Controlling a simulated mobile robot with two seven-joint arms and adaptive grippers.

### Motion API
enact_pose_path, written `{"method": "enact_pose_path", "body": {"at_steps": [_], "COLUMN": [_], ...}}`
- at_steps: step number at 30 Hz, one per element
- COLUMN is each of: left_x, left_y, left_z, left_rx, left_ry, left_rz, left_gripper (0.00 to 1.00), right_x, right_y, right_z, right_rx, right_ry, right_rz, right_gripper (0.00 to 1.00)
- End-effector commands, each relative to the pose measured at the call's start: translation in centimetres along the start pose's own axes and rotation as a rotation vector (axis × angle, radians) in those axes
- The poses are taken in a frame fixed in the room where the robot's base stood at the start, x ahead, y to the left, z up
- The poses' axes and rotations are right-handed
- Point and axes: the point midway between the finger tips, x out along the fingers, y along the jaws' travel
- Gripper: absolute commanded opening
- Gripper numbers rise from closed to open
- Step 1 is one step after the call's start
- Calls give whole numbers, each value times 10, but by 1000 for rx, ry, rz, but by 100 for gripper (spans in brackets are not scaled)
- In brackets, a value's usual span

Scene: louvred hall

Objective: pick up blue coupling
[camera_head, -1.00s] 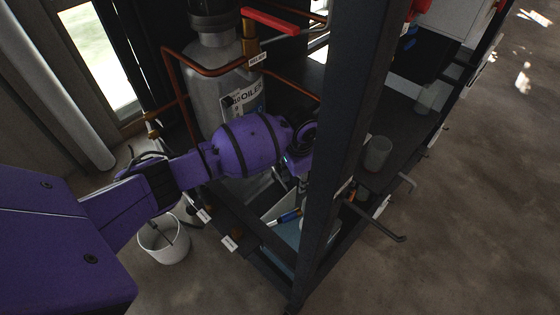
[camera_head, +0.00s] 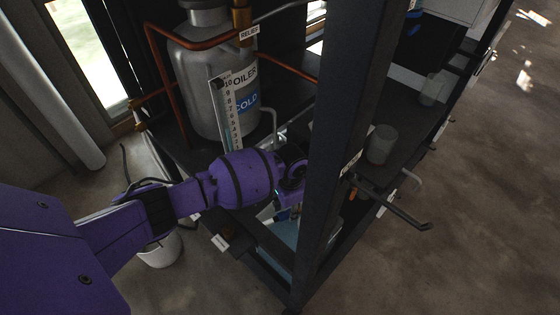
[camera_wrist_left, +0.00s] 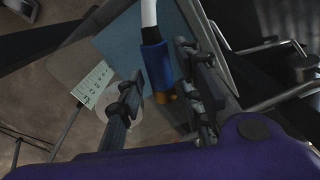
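The blue coupling (camera_wrist_left: 157,66) shows in the left wrist view as a blue sleeve on a white tube, with an orange-brown end at its lower side. My left gripper (camera_wrist_left: 158,60) is open, with one dark finger on each side of the coupling. A gap shows on the left side; the right finger is closer. I cannot tell whether either finger touches it. In the head view my left gripper (camera_head: 287,203) is low behind the dark frame post, and the coupling is mostly hidden there. My right gripper is not in view.
A dark post (camera_head: 345,140) stands just right of my gripper. A grey boiler tank (camera_head: 205,75) with copper pipes stands behind it. A grey cup (camera_head: 380,144) sits on the shelf, and a white bucket (camera_head: 160,253) is on the floor. Metal handles stick out at right.

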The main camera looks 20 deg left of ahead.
Motion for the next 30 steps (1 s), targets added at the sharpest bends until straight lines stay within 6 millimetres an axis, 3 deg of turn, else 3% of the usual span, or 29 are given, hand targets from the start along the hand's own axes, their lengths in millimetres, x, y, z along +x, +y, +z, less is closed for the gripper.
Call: {"method": "enact_pose_path", "body": {"at_steps": [3, 9, 17, 25, 30], "left_x": [10, 9, 9, 7, -16], "left_y": [0, -1, -1, -1, -2], "left_z": [-4, -4, -4, -4, -4], "left_rx": [1, 2, 2, 2, 3], "left_ry": [5, 6, 5, 6, 8], "left_rz": [-2, -3, -3, -3, -5], "left_gripper": [34, 34, 0, 0, 0], "right_x": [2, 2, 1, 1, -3], "right_y": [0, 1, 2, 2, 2], "right_z": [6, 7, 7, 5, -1], "right_rx": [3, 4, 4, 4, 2], "right_ry": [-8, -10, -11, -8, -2], "right_rz": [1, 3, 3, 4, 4], "right_gripper": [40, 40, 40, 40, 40]}}
